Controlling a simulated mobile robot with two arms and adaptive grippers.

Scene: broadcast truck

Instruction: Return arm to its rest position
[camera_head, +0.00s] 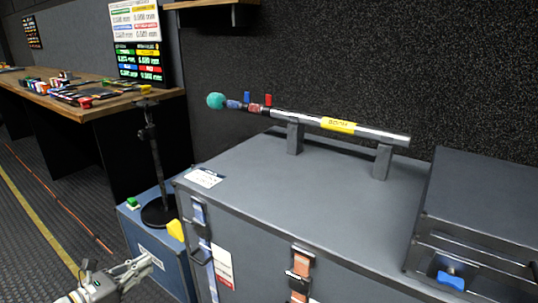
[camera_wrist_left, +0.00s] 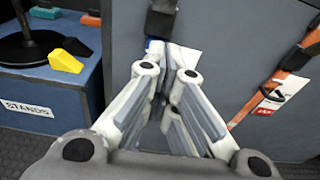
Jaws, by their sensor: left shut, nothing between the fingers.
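My left gripper (camera_head: 147,262) is low at the left of the head view, in front of the blue case and left of the large grey case (camera_head: 340,205). In the left wrist view its white-and-grey fingers (camera_wrist_left: 166,62) come together at the tips, with nothing held between them. A dark latch on the grey case's front shows just beyond the fingertips; I cannot tell whether they touch it. My right gripper is not in view.
A silver boom pole (camera_head: 378,132) with a teal tip rests on two supports on the grey case. A black stand (camera_head: 158,165) and yellow wedge (camera_head: 175,229) are on the blue case (camera_head: 160,247). A smaller dark case (camera_head: 485,200) sits right. The floor at left is mostly clear.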

